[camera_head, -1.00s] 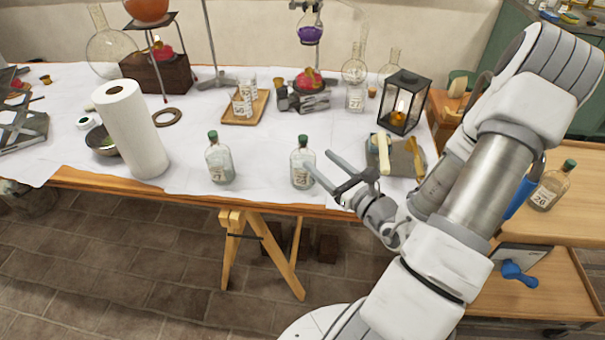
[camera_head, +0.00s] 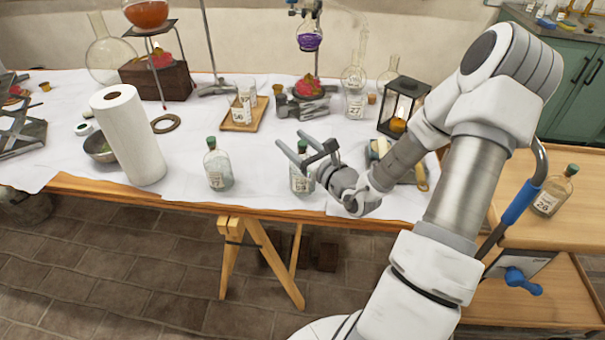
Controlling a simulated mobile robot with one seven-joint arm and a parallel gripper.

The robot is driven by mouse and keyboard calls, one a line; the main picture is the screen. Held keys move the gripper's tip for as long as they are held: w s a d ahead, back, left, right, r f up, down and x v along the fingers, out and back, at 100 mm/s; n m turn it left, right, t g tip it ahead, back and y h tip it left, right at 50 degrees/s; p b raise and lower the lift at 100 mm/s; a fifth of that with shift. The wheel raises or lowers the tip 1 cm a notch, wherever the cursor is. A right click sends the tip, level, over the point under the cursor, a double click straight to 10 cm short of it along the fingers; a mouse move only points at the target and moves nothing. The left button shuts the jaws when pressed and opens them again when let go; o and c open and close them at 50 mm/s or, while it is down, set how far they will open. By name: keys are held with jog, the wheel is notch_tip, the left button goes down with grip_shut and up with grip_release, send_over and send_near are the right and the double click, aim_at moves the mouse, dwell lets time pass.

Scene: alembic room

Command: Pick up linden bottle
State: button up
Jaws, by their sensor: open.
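Three clear bottles with green caps show, and no readable name tells which is the linden bottle. One bottle (camera_head: 298,181) stands upright near the table's front edge, its label small and its upper part partly covered by my gripper. My gripper (camera_head: 289,138) is open and empty, its two fingers pointing left, at this bottle's neck and cap in the picture. I cannot tell whether the fingers are around it or above it, or touching. A second bottle (camera_head: 218,170) stands upright to the left. A third bottle (camera_head: 552,192), labelled 26, stands on the wooden cart at right.
A paper towel roll (camera_head: 128,138) stands left on the white-covered table (camera_head: 250,187). A wooden tray (camera_head: 258,116) with small labelled glassware, a burner stand, flasks and a black lantern (camera_head: 402,104) stand farther back. The cloth between the two front bottles is clear.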

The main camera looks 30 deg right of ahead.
jog(key=shift+c, duration=0.2)
grip_shut()
dwell(1.1)
